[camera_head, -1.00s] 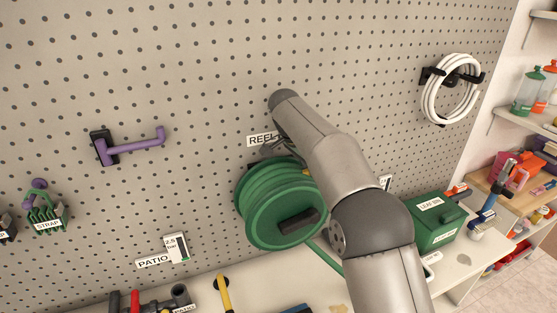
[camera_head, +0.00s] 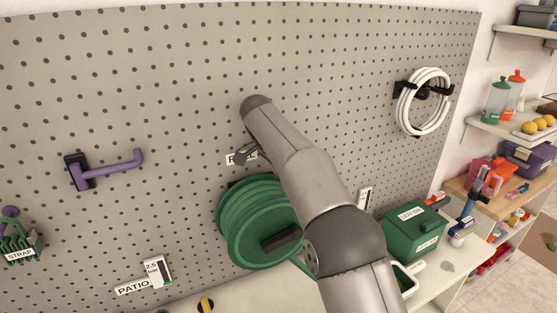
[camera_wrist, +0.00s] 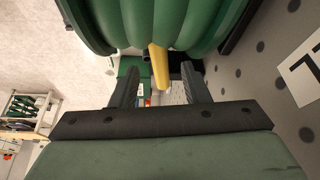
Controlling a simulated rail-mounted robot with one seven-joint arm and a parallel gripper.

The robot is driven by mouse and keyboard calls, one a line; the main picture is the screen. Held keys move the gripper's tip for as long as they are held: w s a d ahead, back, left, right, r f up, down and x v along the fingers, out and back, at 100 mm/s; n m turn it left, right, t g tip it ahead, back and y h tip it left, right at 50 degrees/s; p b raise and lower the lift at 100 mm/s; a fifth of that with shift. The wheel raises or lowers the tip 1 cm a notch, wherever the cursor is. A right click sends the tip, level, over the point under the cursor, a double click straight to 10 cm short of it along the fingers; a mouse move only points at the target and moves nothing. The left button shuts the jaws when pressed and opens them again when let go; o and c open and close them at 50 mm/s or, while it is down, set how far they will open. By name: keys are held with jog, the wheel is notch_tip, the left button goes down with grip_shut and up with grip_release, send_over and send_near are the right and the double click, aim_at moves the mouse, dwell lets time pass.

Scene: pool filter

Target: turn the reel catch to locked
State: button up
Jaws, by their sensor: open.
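The green hose reel (camera_head: 245,222) hangs on the pegboard, its right side behind my arm in the head view. In the wrist view, the green reel (camera_wrist: 205,20) fills the top. A yellow lever, which looks like the reel catch (camera_wrist: 158,66), sticks out beside the reel's ribbed drum. My gripper (camera_wrist: 159,82) is open, with its two dark fingers pointing toward the reel. The yellow lever shows in the gap between the fingertips, nearer the middle; I cannot tell if either finger touches it. The catch and fingertips are hidden behind my arm in the head view.
A purple hook (camera_head: 108,169) is on the board at left, and a coiled white hose (camera_head: 424,102) at upper right. A green bin (camera_head: 413,234) stands on the counter at right. The board around the hook is clear.

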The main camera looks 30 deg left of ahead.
jog(key=p+v, duration=0.1)
jog(key=v, duration=0.8)
jog(key=shift+p, duration=0.4)
jog(key=w+d+n+g+b, duration=0.1)
jog(key=w+d+n, duration=0.1)
jog(key=d, duration=1.2)
jog(key=s+d+f+n+g+b, duration=0.1)
jog(key=s+d, duration=0.1)
jog(key=d, duration=0.6)
jog(key=s+d+f+b, duration=0.1)
jog(key=s+d, duration=0.2)
jog(key=d, duration=0.4)
jog(key=s+d+f+n, duration=0.1)
jog(key=s+d+f, duration=0.4)
jog(key=s, duration=0.3)
jog(key=s+d+f+y+b, duration=0.1)
jog(key=s+d+f, duration=0.5)
jog(key=s, duration=0.3)
jog(key=s+d+f+n+g+y, duration=0.1)
jog(key=s+d+f, duration=0.4)
jog(key=s, duration=0.3)
jog(key=shift+s+d+f+n, duration=0.15)
jog(key=shift+d+f+n, duration=0.2)
jog(key=shift+f, duration=0.3)
